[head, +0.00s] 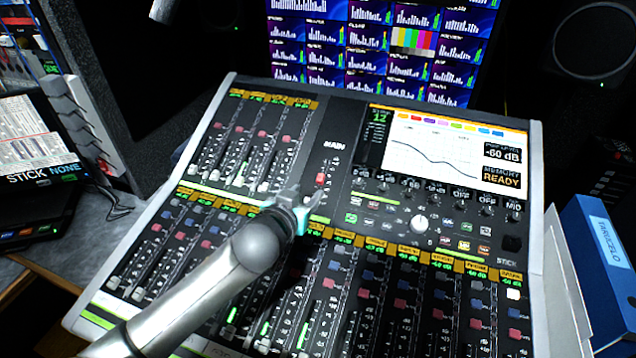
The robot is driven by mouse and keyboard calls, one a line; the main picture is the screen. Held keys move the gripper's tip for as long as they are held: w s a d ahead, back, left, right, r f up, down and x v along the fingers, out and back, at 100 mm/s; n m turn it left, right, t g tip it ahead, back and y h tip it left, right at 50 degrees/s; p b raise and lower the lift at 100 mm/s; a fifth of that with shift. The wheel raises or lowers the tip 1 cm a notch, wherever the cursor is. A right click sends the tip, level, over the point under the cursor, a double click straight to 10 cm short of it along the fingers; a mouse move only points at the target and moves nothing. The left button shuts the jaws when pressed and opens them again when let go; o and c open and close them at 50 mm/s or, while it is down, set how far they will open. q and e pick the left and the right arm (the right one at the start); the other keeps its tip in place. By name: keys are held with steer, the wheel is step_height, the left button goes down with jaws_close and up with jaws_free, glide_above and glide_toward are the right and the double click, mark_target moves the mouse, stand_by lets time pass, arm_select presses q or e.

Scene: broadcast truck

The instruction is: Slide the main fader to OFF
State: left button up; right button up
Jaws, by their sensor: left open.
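The mixing console (228,92) fills the middle of the head view. Under its MAIN label (334,146) is the main fader's track, with a red cap (320,179) in it. My left gripper (305,194) is open, its tips just below and left of the red cap. I cannot tell whether a fingertip touches the cap. The gripper and arm hide the lower end of the main track and part of the panel below. The console screen (432,148) shows a curve, "-60 dB" and "MEMORY READY". My right gripper is not in view.
Several other faders with small caps and coloured buttons lie close around on the left bank (240,150) and lower bank (370,300). A knob (419,223) sits right of the main fader. A monitor wall (370,45) stands behind. A blue binder (600,260) is at the right.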

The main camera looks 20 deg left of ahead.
mark_target(320, 180)
arm_select(q)
steer(key=b+x, duration=0.1)
steer(key=x, duration=0.6)
steer(key=shift+w+f+b, duration=0.15)
steer(key=shift+w+b, duration=0.05)
steer(key=shift+b, duration=0.15)
steer(key=shift+w+f, duration=0.25)
steer(key=shift+w, duration=0.4)
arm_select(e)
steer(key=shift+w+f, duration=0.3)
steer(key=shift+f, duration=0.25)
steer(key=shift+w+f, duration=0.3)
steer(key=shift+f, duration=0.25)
arm_select(q)
steer(key=shift+c, duration=0.2)
steer(key=c, duration=0.7)
jaws_close()
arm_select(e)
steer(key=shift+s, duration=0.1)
